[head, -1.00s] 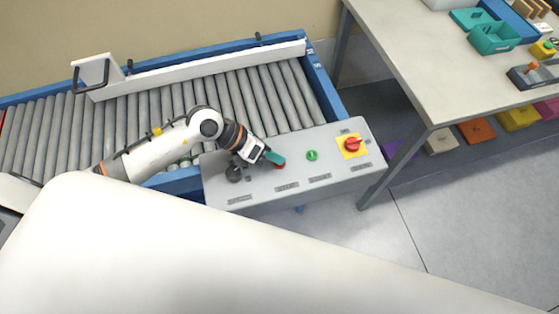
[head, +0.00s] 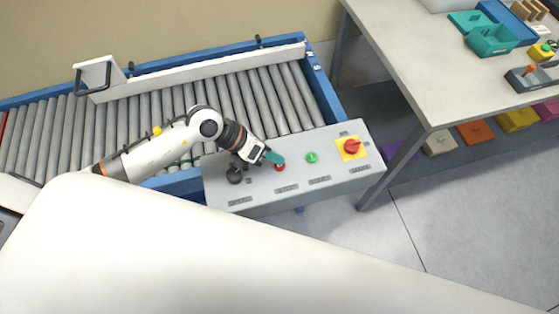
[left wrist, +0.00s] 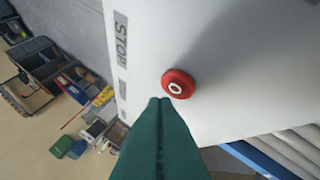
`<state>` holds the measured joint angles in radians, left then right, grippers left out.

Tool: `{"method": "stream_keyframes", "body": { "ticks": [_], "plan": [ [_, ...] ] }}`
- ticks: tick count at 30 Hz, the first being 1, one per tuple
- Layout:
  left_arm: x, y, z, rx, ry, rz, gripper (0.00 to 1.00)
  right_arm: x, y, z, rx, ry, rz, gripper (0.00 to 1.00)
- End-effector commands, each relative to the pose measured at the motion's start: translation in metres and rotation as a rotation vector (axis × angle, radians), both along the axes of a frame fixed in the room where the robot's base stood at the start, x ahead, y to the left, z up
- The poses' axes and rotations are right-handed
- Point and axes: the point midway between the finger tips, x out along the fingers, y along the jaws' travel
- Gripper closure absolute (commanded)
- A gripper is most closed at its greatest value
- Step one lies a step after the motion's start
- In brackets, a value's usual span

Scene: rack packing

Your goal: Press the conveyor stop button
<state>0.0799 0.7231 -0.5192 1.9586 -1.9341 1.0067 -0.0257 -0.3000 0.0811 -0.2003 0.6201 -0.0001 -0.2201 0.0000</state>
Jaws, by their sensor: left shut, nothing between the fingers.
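The red stop button (head: 280,167) sits on the grey control panel (head: 262,197). In the left wrist view the red button (left wrist: 177,84) shows whole, with a white ring on its face and a STOP label (left wrist: 121,38) beside it. My left gripper (head: 274,158) has teal fingers and is shut and empty, just beside the button in the head view. In the left wrist view its fingertips (left wrist: 160,103) lie just below and left of the button and do not cover it. I cannot tell how high they are above the panel. My right gripper is not in view.
The panel also bears a green button (head: 312,157), a red switch on a yellow plate (head: 351,146) and a black knob (head: 234,175). The roller conveyor (head: 250,96) runs behind it. A table (head: 420,70) with trays stands at the right.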

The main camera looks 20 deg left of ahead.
Motion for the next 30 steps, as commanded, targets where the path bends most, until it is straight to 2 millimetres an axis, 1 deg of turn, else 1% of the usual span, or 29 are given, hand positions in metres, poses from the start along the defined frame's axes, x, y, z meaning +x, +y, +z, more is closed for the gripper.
{"method": "stream_keyframes", "body": {
  "ticks": [8,11,14,24,27,30],
  "plan": [
    [0.000,0.000,0.001,0.000,-0.001,0.000,1.00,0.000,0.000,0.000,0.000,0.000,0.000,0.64],
    [0.000,0.000,0.004,0.000,-0.001,0.000,1.00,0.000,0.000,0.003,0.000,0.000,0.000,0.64],
    [0.000,0.000,0.012,0.000,-0.001,0.000,1.00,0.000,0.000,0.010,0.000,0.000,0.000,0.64],
    [0.000,0.000,0.047,-0.001,-0.002,-0.001,1.00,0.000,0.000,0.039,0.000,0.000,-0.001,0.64],
    [0.000,0.000,0.052,0.000,-0.001,0.000,1.00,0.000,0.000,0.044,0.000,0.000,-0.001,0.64],
    [0.000,0.000,0.052,-0.001,-0.001,-0.001,1.00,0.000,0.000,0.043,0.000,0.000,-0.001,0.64]
  ]
}}
